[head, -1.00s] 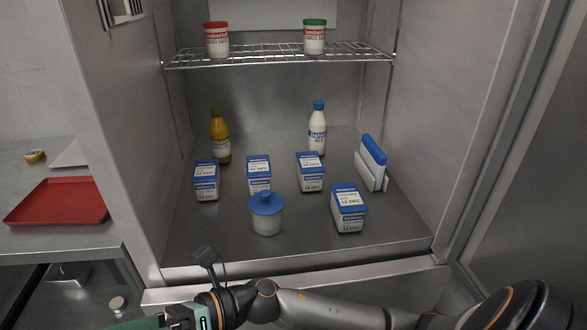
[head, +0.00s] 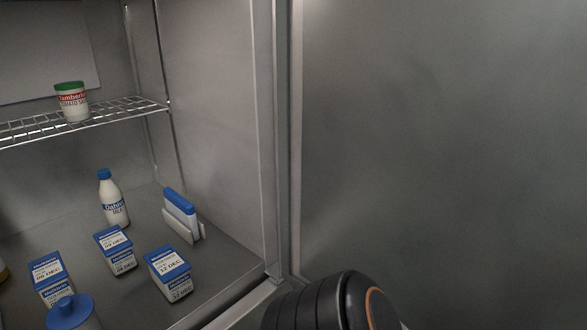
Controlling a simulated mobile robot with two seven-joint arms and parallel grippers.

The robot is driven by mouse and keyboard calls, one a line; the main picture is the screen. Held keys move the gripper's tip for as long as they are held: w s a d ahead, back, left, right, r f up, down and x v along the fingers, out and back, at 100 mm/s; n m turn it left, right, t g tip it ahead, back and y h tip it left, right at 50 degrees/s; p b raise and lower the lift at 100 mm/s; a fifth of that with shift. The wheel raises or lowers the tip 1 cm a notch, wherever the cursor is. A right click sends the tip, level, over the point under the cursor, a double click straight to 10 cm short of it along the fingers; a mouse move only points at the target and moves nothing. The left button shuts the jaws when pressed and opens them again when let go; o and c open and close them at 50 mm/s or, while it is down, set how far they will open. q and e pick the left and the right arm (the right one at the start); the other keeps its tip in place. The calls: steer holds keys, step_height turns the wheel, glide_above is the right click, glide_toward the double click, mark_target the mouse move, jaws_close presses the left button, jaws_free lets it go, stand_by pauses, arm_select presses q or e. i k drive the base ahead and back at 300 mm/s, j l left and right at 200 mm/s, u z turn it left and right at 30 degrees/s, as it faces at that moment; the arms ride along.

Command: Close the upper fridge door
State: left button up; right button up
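The upper fridge door (head: 450,150) stands open on the right and its grey inner face fills the right half of the head view. The upper fridge compartment (head: 205,90) is open on the left, with its contents showing. A dark, ribbed part of one of my arms is at the bottom centre, in front of the door's lower part. Neither of my grippers is in view. The door's handle and outer edge are out of view.
Inside are a wire shelf (head: 110,112) with a green-lidded tub (head: 72,103), a white bottle (head: 112,200), a blue-and-white upright item (head: 182,215), several blue-lidded boxes (head: 168,273) and a blue-lidded jar (head: 72,315). They stand inside the compartment.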

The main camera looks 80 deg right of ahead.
mark_target(434, 152)
steer(key=i+l+z, duration=0.15)
steer(key=z, duration=3.25)
